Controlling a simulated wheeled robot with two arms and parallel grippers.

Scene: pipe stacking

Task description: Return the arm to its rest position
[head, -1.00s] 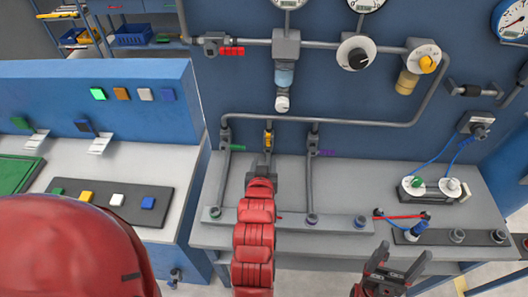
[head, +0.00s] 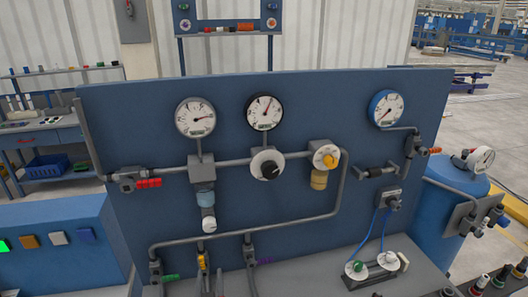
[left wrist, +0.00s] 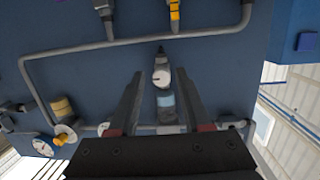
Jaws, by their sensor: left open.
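My left gripper (left wrist: 159,73) shows in the left wrist view with its two dark fingers spread apart. Nothing is held between them. Beyond the gap is the blue panel with a hanging filter-like unit (left wrist: 164,100), apart from the fingers as far as I can tell. The rest of the left arm is out of that view. My right gripper is not in view.
The blue panel (head: 230,235) carries a pipe run (head: 262,238), several gauges and valves with coloured handles. A grey bench (head: 325,283) stands below it, holding a small unit with blue cables (head: 376,272). A blue tank (head: 447,210) stands at the right.

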